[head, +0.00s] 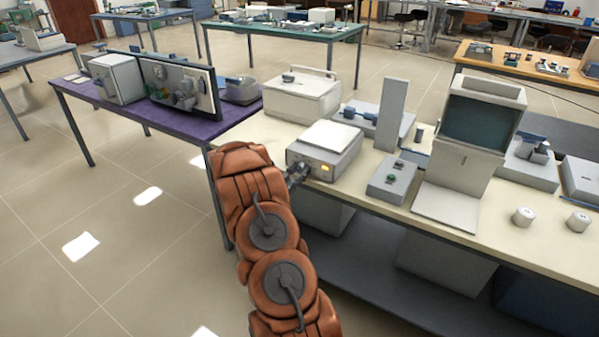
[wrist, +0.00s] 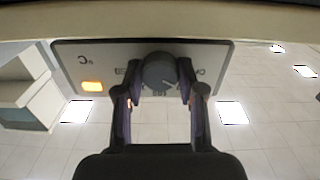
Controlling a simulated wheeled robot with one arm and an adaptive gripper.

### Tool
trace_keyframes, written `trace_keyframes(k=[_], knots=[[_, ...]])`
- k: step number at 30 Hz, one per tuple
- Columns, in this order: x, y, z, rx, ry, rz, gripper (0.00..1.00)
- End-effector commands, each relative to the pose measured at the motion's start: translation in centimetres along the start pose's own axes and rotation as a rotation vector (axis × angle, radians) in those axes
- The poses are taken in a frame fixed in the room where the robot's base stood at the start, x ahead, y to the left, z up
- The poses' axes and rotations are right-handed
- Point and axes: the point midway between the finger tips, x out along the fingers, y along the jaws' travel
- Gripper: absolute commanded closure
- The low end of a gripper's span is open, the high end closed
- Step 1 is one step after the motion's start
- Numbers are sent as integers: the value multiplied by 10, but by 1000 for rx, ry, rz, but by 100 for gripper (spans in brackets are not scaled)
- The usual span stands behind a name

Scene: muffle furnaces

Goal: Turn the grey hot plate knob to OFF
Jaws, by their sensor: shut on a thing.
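The hot plate (head: 322,150) is a pale box with a white top, standing at the front edge of the cream bench. Its front panel (wrist: 215,55) carries the round grey knob (wrist: 158,70) and a lit amber lamp (wrist: 92,87); the lamp also shows in the head view. My gripper (wrist: 159,90) is at the panel, its two fingers shut on the knob from both sides. A pale pointer line on the knob slants to the right and down in the wrist view. The panel lettering is partly hidden and unreadable. In the head view my gripper (head: 298,174) hides the knob.
A white box with a handle (head: 302,95) stands behind. The floor at left is clear.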

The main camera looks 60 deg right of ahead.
Motion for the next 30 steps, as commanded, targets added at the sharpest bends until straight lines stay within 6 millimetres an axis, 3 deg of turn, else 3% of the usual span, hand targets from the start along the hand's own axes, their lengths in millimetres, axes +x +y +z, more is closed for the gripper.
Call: trace_keyframes(k=[15, 30], knots=[[0, 0, -1, -324, -1, -2, 96], [0, 0, 0, -380, -1, -1, 96]])
